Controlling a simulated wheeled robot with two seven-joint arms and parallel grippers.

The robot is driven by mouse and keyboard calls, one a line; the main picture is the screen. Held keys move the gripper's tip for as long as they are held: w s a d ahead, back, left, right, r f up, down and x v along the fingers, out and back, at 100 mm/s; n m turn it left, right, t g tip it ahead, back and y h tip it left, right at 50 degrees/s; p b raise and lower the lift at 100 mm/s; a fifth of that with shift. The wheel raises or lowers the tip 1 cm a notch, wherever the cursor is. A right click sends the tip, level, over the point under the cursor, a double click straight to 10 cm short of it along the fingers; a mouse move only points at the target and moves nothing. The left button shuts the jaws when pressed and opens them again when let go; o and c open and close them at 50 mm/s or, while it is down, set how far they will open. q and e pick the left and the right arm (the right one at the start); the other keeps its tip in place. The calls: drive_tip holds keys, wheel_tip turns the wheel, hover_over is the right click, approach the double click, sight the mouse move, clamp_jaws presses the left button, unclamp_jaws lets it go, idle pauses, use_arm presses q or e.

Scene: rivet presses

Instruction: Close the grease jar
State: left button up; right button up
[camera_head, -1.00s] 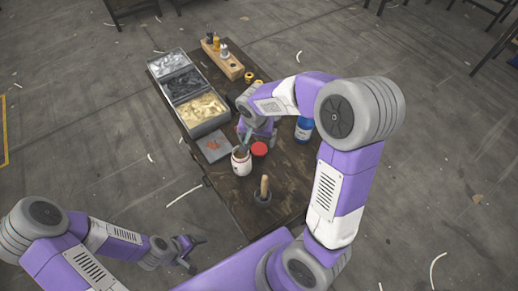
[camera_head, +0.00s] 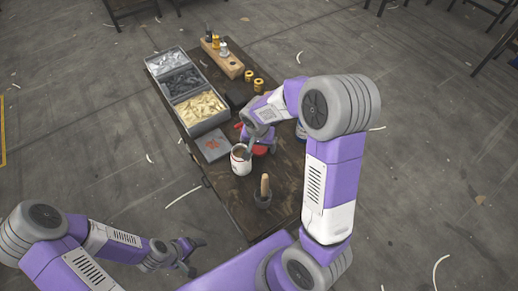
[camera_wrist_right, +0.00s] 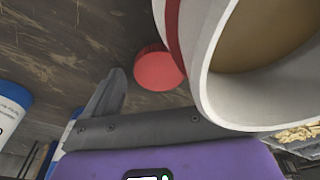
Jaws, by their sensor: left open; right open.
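The grease jar (camera_head: 241,164) is a white jar with a red band, standing open on the table with brown grease inside. It looms large at the right of the right wrist view (camera_wrist_right: 215,85). The red lid (camera_head: 260,151) lies on the table beside the jar, partly covered by my right gripper in the head view. My right gripper (camera_head: 251,147) is open, close by the jar and lid; one grey finger shows in the wrist view. My left gripper (camera_head: 190,258) is open and empty, off the table's near left side.
A bin with compartments of parts (camera_head: 206,126) and a grey tray (camera_head: 212,146) lie left. A blue-labelled bottle (camera_head: 301,132) is right, half behind my arm. A wooden rack (camera_head: 229,66) stands at the back.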

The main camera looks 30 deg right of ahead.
sight(259, 148)
drive_tip(key=shift+r, duration=0.1)
drive_tip(key=c, duration=1.1)
drive_tip(key=shift+r, duration=0.1)
wheel_tip(259, 148, up, 10)
drive_tip(key=p, duration=0.3)
drive_tip(key=w+a+r+n, duration=0.1)
drive_tip(key=a, duration=0.1)
drive_tip(key=w+a+r+n, duration=0.1)
drive_tip(key=a+n, duration=0.1)
drive_tip(key=a, duration=0.1)
drive_tip(key=w+a+r+n, duration=0.1)
drive_tip(key=w+a, duration=0.1)
drive_tip(key=a, duration=0.1)
drive_tip(key=shift+a+r+n+y, duration=0.15)
drive_tip(key=shift+r+n+y, duration=0.15)
drive_tip(key=shift+r, duration=0.05)
